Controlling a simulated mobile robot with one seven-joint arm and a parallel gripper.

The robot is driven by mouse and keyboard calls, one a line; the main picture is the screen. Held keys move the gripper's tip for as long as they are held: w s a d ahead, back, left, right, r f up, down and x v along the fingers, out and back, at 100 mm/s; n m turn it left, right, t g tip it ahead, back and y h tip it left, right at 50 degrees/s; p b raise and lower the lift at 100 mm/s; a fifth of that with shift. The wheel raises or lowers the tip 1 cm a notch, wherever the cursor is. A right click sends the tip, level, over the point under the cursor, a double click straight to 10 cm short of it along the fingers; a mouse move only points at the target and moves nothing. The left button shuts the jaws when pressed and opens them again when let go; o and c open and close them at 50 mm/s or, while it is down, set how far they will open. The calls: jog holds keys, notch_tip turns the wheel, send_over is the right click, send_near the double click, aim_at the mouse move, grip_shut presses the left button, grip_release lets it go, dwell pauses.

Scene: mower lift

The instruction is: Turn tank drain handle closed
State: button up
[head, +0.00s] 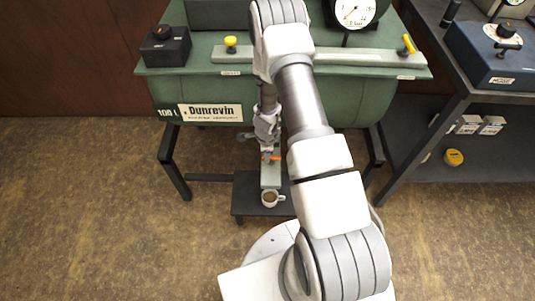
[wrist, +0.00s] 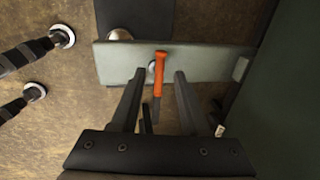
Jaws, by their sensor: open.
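The drain handle is a small orange lever (head: 270,157) on a pale grey-green bar below the front of the green tank (head: 215,80). In the wrist view the orange handle (wrist: 158,72) lies along the picture's vertical, across the pale bar (wrist: 205,62). My gripper (wrist: 160,74) is open, with one dark finger on each side of the handle and visible gaps between. In the head view my gripper (head: 268,138) hangs just above the handle, partly behind my arm. I cannot tell the depth between fingertips and handle.
Dark stand legs (head: 174,165) flank the space below the tank. A shelf bench (head: 450,95) stands at right. Floor at left is clear.

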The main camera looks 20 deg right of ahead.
notch_tip(320, 180, up, 14)
jog(key=s+a+p, duration=0.1)
jog(key=s+p, duration=0.1)
jog(key=p, duration=0.2)
jog(key=shift+s+f, duration=0.25)
jog(key=a+r+n+t+y, duration=0.1)
jog(key=a+r+n, duration=0.35)
jog(key=r, duration=0.75)
jog(key=a+r+n+t+y, duration=0.1)
jog(key=a+r+n+y, duration=0.3)
jog(key=r, duration=0.8)
jog(key=s+d+r+n+t+h+p, duration=0.15)
jog(key=s+r+n+h, duration=0.25)
jog(key=s+r+n, duration=1.45)
notch_tip(320, 180, up, 12)
jog(key=s+m+p, duration=0.2)
jog(key=m+p, duration=0.2)
jog(key=p, duration=0.8)
jog(key=shift+s+p, duration=0.25)
jog(key=shift+p, duration=0.15)
jog(key=shift+a, duration=0.1)
